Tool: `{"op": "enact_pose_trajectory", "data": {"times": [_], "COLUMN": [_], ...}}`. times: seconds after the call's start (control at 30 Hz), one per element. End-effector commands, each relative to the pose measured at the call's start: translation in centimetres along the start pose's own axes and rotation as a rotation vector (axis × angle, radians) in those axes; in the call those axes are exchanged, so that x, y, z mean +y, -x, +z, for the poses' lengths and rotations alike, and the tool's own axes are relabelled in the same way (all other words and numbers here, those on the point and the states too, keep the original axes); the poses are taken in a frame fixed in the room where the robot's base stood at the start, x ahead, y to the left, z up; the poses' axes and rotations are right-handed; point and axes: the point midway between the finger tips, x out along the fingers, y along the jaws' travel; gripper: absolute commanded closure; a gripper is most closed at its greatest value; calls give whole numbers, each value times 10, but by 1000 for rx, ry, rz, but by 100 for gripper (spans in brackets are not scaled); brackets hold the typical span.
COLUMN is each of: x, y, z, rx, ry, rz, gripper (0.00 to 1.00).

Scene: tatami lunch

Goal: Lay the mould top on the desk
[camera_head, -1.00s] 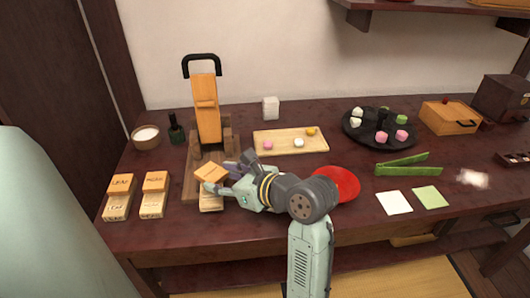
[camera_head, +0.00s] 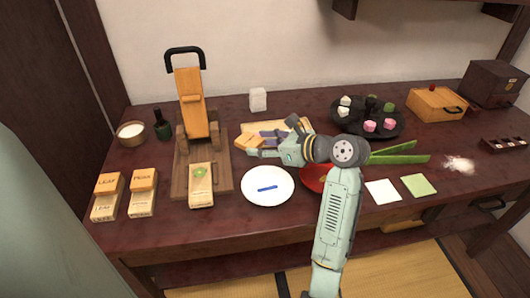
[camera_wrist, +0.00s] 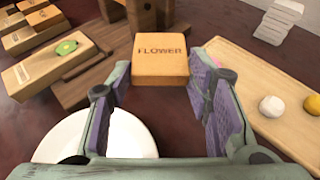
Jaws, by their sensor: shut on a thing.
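The mould top is a light wooden block, marked FLOWER in the wrist view (camera_wrist: 160,62). My gripper (camera_wrist: 160,85) is shut on it, with purple finger pads at its two sides. In the head view the mould top (camera_head: 248,141) is held above the desk (camera_head: 237,221), right of the wooden press and in front of the tan tray. My gripper (camera_head: 262,146) comes at it from the right. The lower mould block (camera_head: 201,195) lies uncovered at the front of the press base, with a green leaf-like piece in it. It also shows in the wrist view (camera_wrist: 28,80).
A white plate (camera_head: 267,197) with a blue stick lies just below the gripper; a red bowl (camera_head: 315,180) is beside it. The press (camera_head: 190,105) stands left. LEAF and PEAK moulds (camera_head: 108,186) are at far left. Bare desk shows along the front edge.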

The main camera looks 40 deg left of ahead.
Motion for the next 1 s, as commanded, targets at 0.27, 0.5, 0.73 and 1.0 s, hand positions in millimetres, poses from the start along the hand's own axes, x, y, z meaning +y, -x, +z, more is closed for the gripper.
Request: {"op": "enact_pose_trajectory", "data": {"times": [0.27,0.5,0.73,1.0], "x": [-7,-8,-7,-7], "y": [-10,-12,-14,-16], "z": [-29,-34,-38,-45], "rx": [0,0,0,1], "ry": [-5,0,-3,-2], "rz": [0,-1,-1,-1], "gripper": [81,81,81,81]}}
